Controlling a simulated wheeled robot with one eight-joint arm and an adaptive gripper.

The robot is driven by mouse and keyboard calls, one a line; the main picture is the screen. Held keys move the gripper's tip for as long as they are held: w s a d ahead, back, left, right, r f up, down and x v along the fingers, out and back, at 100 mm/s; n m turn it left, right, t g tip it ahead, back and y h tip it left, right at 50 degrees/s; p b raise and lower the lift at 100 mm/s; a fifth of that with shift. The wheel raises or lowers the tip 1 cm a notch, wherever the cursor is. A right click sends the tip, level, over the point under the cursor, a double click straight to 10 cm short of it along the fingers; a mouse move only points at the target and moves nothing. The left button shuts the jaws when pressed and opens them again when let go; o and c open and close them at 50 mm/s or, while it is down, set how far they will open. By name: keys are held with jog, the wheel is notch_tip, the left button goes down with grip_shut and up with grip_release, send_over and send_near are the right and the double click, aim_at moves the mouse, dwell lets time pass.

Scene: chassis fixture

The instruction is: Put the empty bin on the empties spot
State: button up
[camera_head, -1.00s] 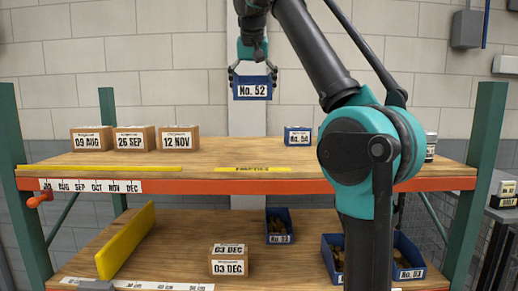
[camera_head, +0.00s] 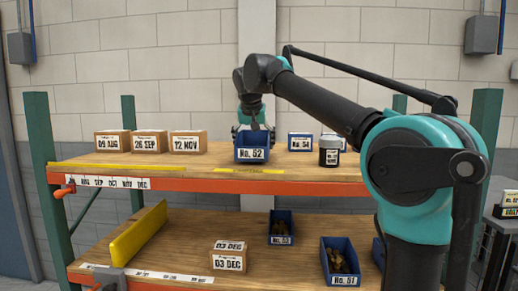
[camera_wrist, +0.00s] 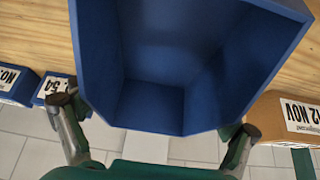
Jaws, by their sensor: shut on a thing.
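The blue bin labelled No. 52 (camera_head: 252,142) is at the upper shelf, just behind the yellow label strip (camera_head: 248,170) on its front edge. The strip's wording is too small to read for sure. My gripper (camera_head: 253,129) is shut on this bin from behind and above. In the wrist view the bin (camera_wrist: 155,105) is upright-walled and empty inside, with a finger at each side. The bin is low over the boards; I cannot tell whether its base touches them.
On the upper shelf, dated cartons (camera_head: 150,142) stand left; blue bin No. 54 (camera_head: 300,142) and a dark jar (camera_head: 329,151) stand right. Below are bin No. 53 (camera_head: 282,228), bin No. 51 (camera_head: 340,262) with contents, a 03 DEC carton (camera_head: 229,257) and a yellow divider (camera_head: 138,234).

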jog(key=shift+f, duration=0.6)
jog(key=o, duration=1)
jog(key=shift+f, duration=0.15)
jog(key=v, duration=1.2)
